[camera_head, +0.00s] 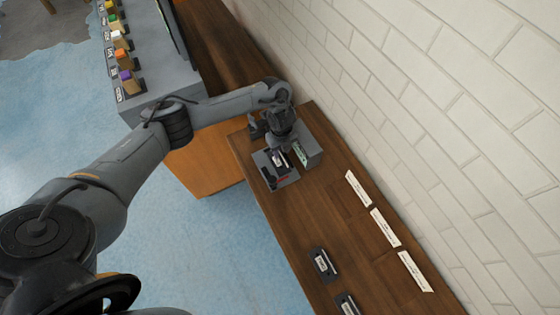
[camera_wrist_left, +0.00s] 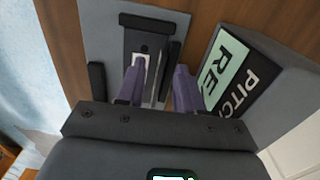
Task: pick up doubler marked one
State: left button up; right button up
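My left gripper (camera_head: 279,155) is over a grey plate (camera_head: 290,181) at the far end of the wooden table. In the left wrist view its two purple-grey fingers (camera_wrist_left: 158,88) are apart. A dark holder with a pale, flat piece (camera_wrist_left: 139,66) lies below and between them; I cannot tell whether the fingers touch it. Farther down the table are two small dark pieces with white labels, one in the middle (camera_head: 323,263) and one at the bottom edge (camera_head: 348,304). I cannot read a "one" on any piece. My right gripper is not in view.
A grey block with a green-and-black "PITCH"/"RE" label (camera_wrist_left: 227,72) stands right beside the left gripper. White label strips (camera_head: 385,228) lie along the wall side. A grey bench (camera_head: 160,75) holds several coloured pieces.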

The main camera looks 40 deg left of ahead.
pick_arm(q)
jog(key=shift+f, duration=0.35)
grip_shut()
jog(key=shift+r, duration=0.2)
